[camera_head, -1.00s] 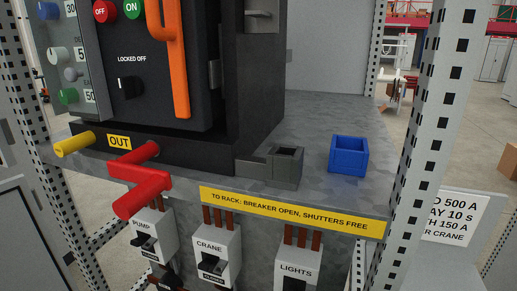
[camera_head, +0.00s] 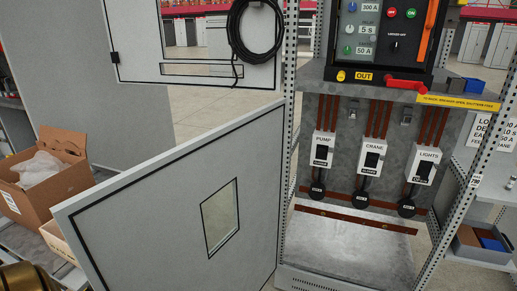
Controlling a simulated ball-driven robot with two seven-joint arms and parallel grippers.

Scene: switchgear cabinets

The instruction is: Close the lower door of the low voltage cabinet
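The lower door (camera_head: 170,215) of the low voltage cabinet stands wide open, swung out to the left of the cabinet frame. It is a light grey panel with a black seal line and a small slanted window (camera_head: 220,217). Its hinge side meets the perforated left post (camera_head: 288,150). The lower compartment (camera_head: 345,240) is open to view, with PUMP (camera_head: 323,148), CRANE (camera_head: 373,158) and LIGHTS (camera_head: 424,163) switches on the back panel. Neither gripper shows; a brass-coloured round part at the lower left corner is unclear.
The upper door (camera_head: 195,72) also stands open, with a coiled black cable (camera_head: 256,30) on it. A cardboard box (camera_head: 48,172) sits on a bench at the left, near the lower door's free edge. A shelf with a grey bin (camera_head: 480,243) stands at the right.

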